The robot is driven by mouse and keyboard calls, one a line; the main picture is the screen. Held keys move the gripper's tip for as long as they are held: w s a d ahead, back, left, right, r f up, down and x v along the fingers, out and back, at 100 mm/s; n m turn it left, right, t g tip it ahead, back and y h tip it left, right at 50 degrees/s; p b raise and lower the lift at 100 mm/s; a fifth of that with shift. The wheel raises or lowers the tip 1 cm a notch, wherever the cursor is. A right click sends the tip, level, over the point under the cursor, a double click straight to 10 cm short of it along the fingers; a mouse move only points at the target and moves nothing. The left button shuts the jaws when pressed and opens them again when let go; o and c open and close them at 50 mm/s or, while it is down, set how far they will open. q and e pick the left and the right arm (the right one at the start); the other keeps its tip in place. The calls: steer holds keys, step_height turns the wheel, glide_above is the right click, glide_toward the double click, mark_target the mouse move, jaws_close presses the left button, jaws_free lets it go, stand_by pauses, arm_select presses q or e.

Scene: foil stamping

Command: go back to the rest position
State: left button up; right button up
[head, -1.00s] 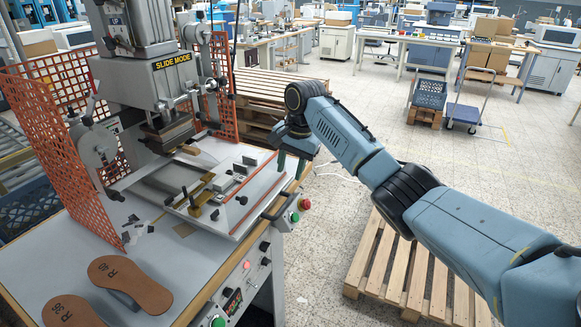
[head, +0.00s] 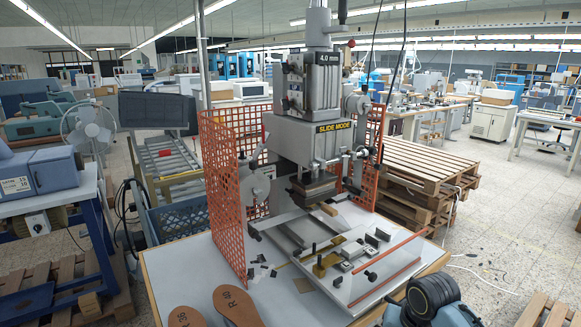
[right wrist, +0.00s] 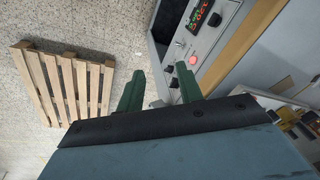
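The foil stamping press (head: 320,135) stands on the worktable in the head view, with its slide plate (head: 355,280) pulled out in front of the stamping head. My right arm shows only at the lower right of the head view. In the right wrist view my right gripper (right wrist: 161,92) has its two green fingers spread apart with nothing between them, beside the control panel at the table's front. My left gripper is in neither view.
Orange mesh guards (head: 222,185) flank the press. Stacked pallets (head: 425,170) stand behind the table at right. Another pallet (right wrist: 65,85) lies on the floor, seen in the right wrist view. The control panel (right wrist: 207,45) is close to my right gripper. A blue machine (head: 40,172) stands at left.

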steer(key=s+a+f+n, duration=0.2)
steer(key=s, duration=0.5)
steer(key=s+a+f+n, duration=0.2)
steer(key=s+f, duration=0.1)
steer(key=s, duration=0.4)
steer(key=s+d+r+n+t, duration=0.1)
steer(key=s+r, duration=0.1)
steer(key=s, duration=0.5)
steer(key=s+d+r+n+t, duration=0.1)
steer(key=s+r, duration=0.1)
steer(key=s, duration=0.5)
step_height(320, 180, down, 30)
steer(key=s+g+b, duration=0.1)
steer(key=g+b, duration=0.1)
steer(key=b, duration=0.4)
steer(key=s+d+f+b, duration=0.1)
steer(key=s+f+b, duration=0.2)
steer(key=s+f, duration=0.5)
steer(key=s+d+f+g+h+b, duration=0.1)
steer(key=s+d+f+b, duration=0.1)
steer(key=s+f, duration=0.7)
step_height(320, 180, down, 5)
steer(key=shift+d+r+n+b, duration=0.1)
steer(key=shift+d+n+b, duration=0.05)
steer(key=shift+n+b, duration=0.25)
